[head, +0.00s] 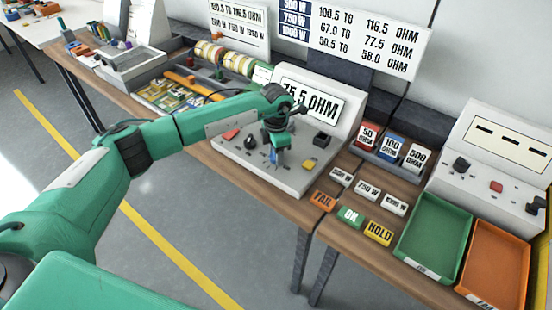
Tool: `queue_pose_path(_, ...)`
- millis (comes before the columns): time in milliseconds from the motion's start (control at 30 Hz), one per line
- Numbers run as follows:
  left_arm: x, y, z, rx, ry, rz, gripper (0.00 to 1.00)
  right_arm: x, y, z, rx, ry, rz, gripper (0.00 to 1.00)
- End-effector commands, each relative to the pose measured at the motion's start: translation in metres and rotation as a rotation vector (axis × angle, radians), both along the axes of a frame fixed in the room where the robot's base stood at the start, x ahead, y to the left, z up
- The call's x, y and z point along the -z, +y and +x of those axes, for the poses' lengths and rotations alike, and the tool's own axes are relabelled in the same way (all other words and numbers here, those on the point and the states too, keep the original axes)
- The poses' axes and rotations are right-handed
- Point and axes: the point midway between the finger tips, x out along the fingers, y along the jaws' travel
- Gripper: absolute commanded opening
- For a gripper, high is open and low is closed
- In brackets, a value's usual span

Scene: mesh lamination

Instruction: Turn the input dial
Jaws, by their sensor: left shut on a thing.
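My left gripper (274,156) points down onto the sloped panel of a grey meter console (285,184). It is shut on a small control there, which I take to be the input dial; the fingers hide most of it, so its setting cannot be read. A red button (231,134), a black knob (321,140) and a yellow button (309,163) surround the gripper on the panel. My right gripper is not in view.
Right of the console stand resistor blocks (367,135), small watt tags (368,188), FAIL, OK and HOLD (378,232) tiles, a green tray (434,232) and an orange tray (496,262). A second console (490,180) stands far right. Component bins (180,92) lie to the left.

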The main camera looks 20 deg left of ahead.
Motion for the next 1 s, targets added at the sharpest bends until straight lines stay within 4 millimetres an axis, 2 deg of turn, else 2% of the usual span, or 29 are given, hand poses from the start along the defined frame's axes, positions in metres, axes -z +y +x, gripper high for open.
queue_pose_path(33,0.002,0.000,0.001,0.026,-0.004,0.000,0.17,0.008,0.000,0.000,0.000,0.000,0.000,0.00)
queue_pose_path(300,0.000,0.000,0.001,0.123,-0.003,-0.001,0.17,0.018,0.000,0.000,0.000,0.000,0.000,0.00)
queue_pose_path(833,-0.002,0.000,0.001,0.146,-0.003,-0.001,0.17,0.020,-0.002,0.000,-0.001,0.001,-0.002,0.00)
queue_pose_path(867,-0.002,0.000,0.001,0.145,-0.003,-0.001,0.46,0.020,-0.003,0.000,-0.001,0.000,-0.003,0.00)
queue_pose_path(933,-0.002,0.000,0.001,0.145,-0.003,-0.001,0.59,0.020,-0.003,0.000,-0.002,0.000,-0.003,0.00)
queue_pose_path(1000,-0.001,0.000,0.001,0.146,-0.002,-0.001,0.59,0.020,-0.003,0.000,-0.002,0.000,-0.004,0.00)
